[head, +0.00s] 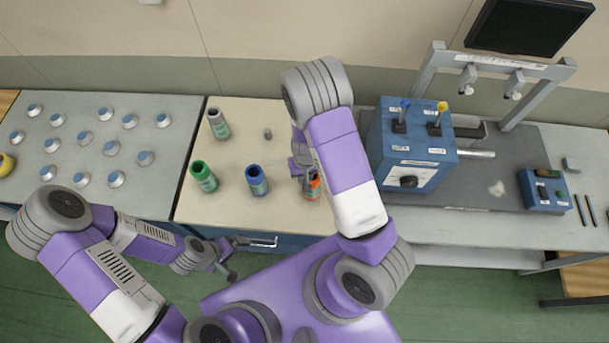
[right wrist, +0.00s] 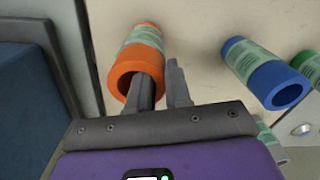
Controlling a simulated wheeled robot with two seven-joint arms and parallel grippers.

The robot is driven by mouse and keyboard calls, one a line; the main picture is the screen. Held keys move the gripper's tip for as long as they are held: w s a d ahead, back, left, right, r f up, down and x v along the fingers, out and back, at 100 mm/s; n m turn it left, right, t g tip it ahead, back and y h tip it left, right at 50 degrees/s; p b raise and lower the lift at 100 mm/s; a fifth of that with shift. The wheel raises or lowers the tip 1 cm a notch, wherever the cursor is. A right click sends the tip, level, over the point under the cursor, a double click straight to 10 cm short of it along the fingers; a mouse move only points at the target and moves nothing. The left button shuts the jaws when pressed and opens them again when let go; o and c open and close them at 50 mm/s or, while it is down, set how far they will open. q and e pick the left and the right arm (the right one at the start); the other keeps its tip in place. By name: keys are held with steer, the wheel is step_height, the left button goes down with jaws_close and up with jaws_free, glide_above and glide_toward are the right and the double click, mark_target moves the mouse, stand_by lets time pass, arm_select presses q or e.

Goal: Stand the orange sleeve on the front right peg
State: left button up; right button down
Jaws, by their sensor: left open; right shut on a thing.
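The orange sleeve (head: 314,189) is at the front right of the pale table top, partly behind my right arm. In the right wrist view, the orange sleeve (right wrist: 142,62) shows its open end and a pale green label. My right gripper (head: 303,170) is shut on its wall. One right gripper finger (right wrist: 163,90) lies in the bore, the other outside. I cannot tell whether the sleeve touches the table. The front right peg is not visible; the sleeve or my arm may hide it. My left gripper (head: 236,258) is open and empty near the table's front edge.
A green sleeve (head: 203,176), a blue sleeve (head: 256,180) and a grey sleeve (head: 218,123) stand left of the orange one. A small grey stub (head: 268,133) stands behind the blue sleeve. A blue machine box (head: 411,145) is close on the right.

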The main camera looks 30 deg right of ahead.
steer(key=shift+f+b, duration=0.45)
steer(key=shift+f, duration=0.05)
steer(key=c, duration=1)
jaws_free()
step_height(320, 180, up, 8)
steer(key=shift+d+f+p, duration=0.1)
steer(key=shift+f+p, duration=0.05)
steer(key=shift+p, duration=0.55)
steer(key=shift+s, duration=0.1)
